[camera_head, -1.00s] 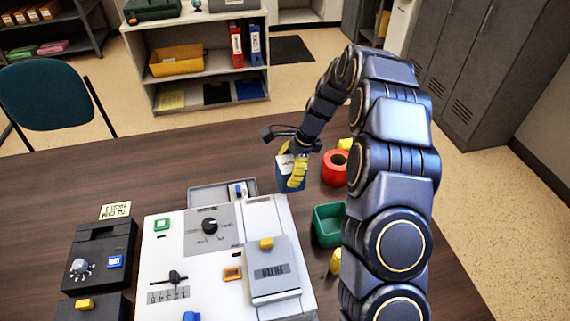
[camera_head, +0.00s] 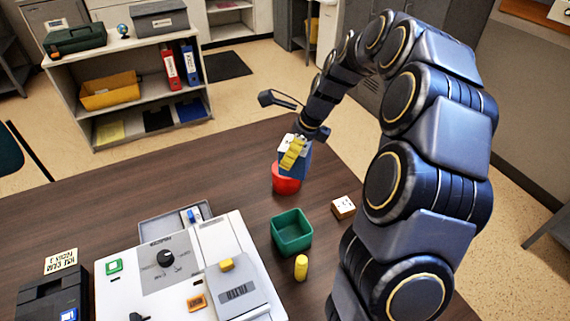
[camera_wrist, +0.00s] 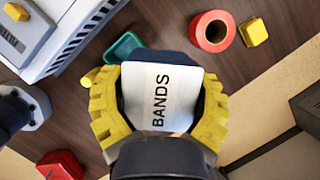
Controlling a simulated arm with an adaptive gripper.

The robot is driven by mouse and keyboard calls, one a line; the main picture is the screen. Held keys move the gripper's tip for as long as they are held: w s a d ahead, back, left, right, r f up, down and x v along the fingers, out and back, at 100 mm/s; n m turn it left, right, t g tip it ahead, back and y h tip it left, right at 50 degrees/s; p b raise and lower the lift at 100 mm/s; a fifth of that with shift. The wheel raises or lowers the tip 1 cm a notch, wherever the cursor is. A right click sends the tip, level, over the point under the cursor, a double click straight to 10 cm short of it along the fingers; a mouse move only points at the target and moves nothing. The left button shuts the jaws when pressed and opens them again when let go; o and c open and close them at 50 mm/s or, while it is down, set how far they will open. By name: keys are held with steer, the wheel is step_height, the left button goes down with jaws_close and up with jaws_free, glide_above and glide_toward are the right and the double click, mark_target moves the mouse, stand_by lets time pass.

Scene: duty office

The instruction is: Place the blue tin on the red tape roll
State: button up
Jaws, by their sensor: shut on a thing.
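My gripper (camera_head: 292,154) has yellow fingers and is shut on the blue tin (camera_head: 304,165), holding it raised. The tin has a white label, which reads BANDS (camera_wrist: 160,97) in the wrist view. The red tape roll (camera_head: 286,184) stands on the table. In the head view the tin overlaps the roll's upper part and hides its top. In the wrist view the red roll (camera_wrist: 197,32) lies beyond the tin, apart from it in the picture, with its hole open and empty. I cannot tell how high the tin is above the roll.
A green bin (camera_head: 292,246) and a yellow cylinder (camera_head: 301,267) stand nearer on the table. A white block (camera_head: 343,207) lies right of the bin. A large white device (camera_head: 150,285) fills the front left. A yellow block (camera_wrist: 253,32) is beside the roll in the wrist view.

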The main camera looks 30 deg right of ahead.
steer(key=w+d+f, duration=0.1)
steer(key=w+f, duration=0.2)
steer(key=w, duration=0.1)
steer(key=w+d+f, duration=0.1)
steer(key=w+f, duration=0.2)
steer(key=w, duration=0.1)
steer(key=w+d+f, duration=0.2)
steer(key=w+f, duration=0.1)
steer(key=w, duration=0.1)
steer(key=shift+w, duration=0.15)
steer(key=shift+w+d+f, duration=0.1)
steer(key=shift+w+f, duration=0.05)
steer(key=shift+f, duration=0.8)
steer(key=shift+w+f, duration=0.15)
steer(key=shift+f, duration=0.8)
steer(key=shift+f, duration=0.1)
steer(key=o, duration=1.2)
steer(key=shift+c, duration=0.2)
steer(key=v, duration=1.2)
